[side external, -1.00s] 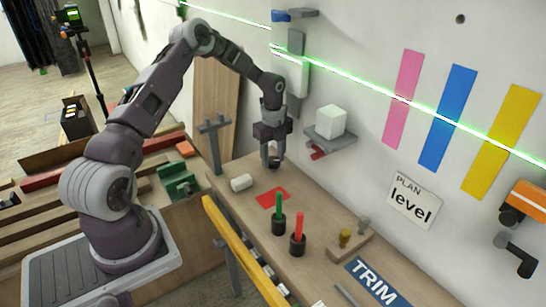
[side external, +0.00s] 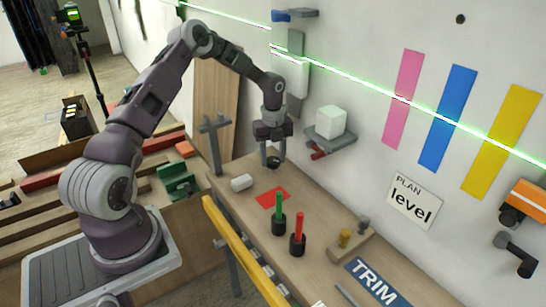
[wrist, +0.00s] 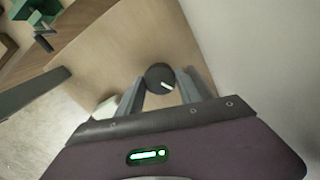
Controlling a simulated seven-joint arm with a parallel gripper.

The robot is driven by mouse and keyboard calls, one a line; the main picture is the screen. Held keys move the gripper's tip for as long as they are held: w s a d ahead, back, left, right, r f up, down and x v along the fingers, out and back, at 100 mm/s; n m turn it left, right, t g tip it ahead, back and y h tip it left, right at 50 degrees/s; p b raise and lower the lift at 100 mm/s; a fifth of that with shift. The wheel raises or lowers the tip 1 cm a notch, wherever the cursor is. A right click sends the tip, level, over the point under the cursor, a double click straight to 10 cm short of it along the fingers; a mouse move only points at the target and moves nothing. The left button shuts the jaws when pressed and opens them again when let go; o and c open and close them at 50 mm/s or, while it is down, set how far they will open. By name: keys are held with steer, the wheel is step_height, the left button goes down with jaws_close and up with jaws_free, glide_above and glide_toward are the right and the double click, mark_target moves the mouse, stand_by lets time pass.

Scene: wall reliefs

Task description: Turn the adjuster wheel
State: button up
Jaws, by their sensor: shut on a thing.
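The adjuster wheel (wrist: 160,78) is a dark round knob with a white mark on its top, set at the far end of the wooden bench. In the wrist view it sits between the fingertips of my gripper (wrist: 161,86). In the side view my gripper (side external: 273,157) points down with its fingers shut on the wheel (side external: 273,163), which is partly hidden by them. The white mark points to the right in the wrist view.
A white cylinder (side external: 241,183) lies near my gripper, and a red square (side external: 273,198) is on the bench. A grey post (side external: 214,145) stands to the left. A wall shelf with a white block (side external: 331,120) is to the right. Green and red pegs stand nearer the camera.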

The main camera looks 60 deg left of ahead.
steer(key=shift+r, duration=0.1)
steer(key=o, duration=1.4)
steer(key=shift+c, duration=0.2)
